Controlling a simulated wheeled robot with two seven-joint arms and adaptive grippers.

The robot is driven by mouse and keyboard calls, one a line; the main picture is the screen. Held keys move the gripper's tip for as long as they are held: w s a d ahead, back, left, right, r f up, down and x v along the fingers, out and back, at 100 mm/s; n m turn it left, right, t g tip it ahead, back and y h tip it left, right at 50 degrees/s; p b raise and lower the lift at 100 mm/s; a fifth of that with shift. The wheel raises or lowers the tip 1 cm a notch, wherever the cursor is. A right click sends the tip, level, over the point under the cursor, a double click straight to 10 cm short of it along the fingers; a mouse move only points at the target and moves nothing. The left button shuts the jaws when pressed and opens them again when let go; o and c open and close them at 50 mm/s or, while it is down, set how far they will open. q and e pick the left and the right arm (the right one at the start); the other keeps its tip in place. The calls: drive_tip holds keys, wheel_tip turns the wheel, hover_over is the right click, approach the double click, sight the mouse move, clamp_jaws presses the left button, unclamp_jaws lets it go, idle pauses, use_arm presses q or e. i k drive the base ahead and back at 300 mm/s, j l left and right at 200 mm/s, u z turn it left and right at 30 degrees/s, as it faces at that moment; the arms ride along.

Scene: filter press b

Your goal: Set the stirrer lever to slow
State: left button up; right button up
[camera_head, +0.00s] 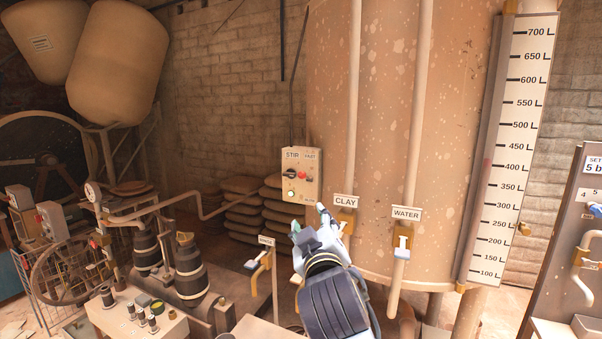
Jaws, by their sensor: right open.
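The STIR panel (302,176) is a small beige box on the left side of the big tank. It carries a dark lever or knob (290,173) at its left and a red button or light (303,175) beside it. The lever's exact setting is too small to read. My right gripper (308,218) is open and empty, just below the panel and apart from it. Its arm comes up from the bottom middle. My left gripper is not in view.
The tank (400,130) fills the middle. CLAY (346,202) and WATER (406,214) labels sit on its pipes, with a valve handle (402,243) under WATER. A post with a small labelled valve (262,258) stands left of my gripper. Stacked sacks (240,205) lie behind.

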sight(301, 174)
drive_tip(key=i+j, duration=0.1)
drive_tip(key=i, duration=0.8)
